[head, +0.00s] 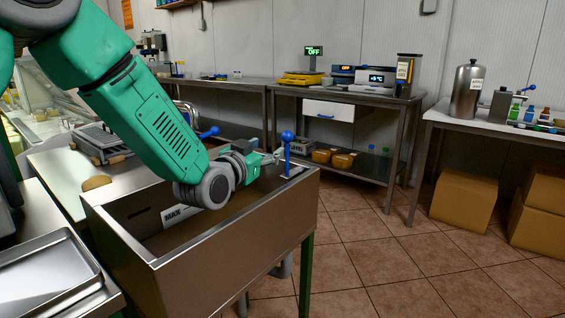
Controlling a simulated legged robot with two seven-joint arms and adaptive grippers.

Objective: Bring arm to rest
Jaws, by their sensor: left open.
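My left arm comes in from the upper left, green with grey joints, and reaches over a deep steel basin (225,258). My left gripper (278,156) is at the far right rim of the basin, small and partly hidden by my wrist. It is open. A blue-knobbed lever (287,136) stands right beside its fingertips; I cannot tell whether they touch. I see nothing held. My right gripper is out of view.
A steel tray (45,275) lies at the lower left. A slicer-like steel device (101,142) stands behind my arm. A back table holds scales (302,78); a right table holds a steel canister (467,90). Cardboard boxes (463,200) stand below. The tiled floor (400,270) is clear.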

